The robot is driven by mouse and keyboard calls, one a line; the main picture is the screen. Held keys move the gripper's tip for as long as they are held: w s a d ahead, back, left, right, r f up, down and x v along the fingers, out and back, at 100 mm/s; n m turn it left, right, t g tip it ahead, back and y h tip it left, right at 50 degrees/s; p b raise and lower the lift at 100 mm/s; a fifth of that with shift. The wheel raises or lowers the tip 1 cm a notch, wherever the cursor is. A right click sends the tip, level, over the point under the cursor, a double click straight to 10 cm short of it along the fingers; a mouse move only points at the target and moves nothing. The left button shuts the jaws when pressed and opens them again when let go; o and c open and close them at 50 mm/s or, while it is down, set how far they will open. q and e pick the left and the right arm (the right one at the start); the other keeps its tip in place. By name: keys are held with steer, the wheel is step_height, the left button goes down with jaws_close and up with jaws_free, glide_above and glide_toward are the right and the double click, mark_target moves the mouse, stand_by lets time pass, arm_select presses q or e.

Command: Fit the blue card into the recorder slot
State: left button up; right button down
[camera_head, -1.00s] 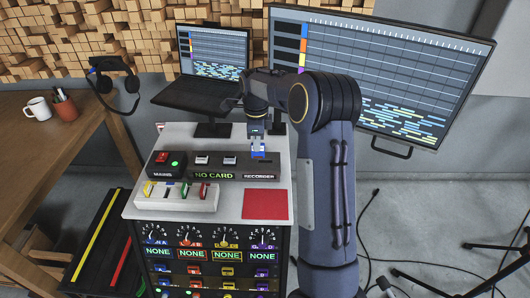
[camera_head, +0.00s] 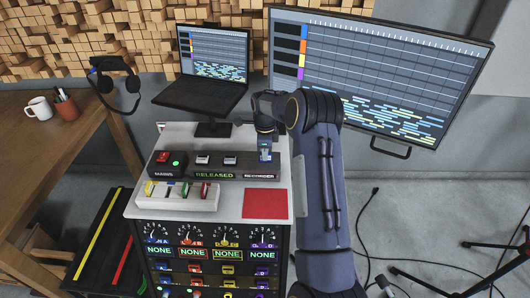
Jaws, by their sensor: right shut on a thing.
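The recorder (camera_head: 225,164) is a dark bar unit on top of the white-topped cabinet. Its display (camera_head: 215,175) reads RELEASED in green, and a RECORDER label (camera_head: 258,175) is at its right end. My right gripper (camera_head: 265,150) points down over this right end and is shut on the blue card (camera_head: 264,157). Only a small blue part of the card shows below the fingers, at the recorder's top. The slot is hidden by the card and gripper, so how deep the card sits cannot be told. My left gripper is not in view.
A white rack (camera_head: 178,197) with several colored cards stands in front of the recorder. A red mat (camera_head: 265,203) lies to its right, clear. A laptop (camera_head: 205,85) and a large monitor (camera_head: 385,75) stand behind. Cables lie on the floor at right.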

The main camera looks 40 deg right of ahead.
steer(key=shift+f, duration=0.1)
steer(key=shift+f, duration=0.15)
steer(key=c, duration=1.5)
jaws_free()
steer(key=shift+c, duration=0.2)
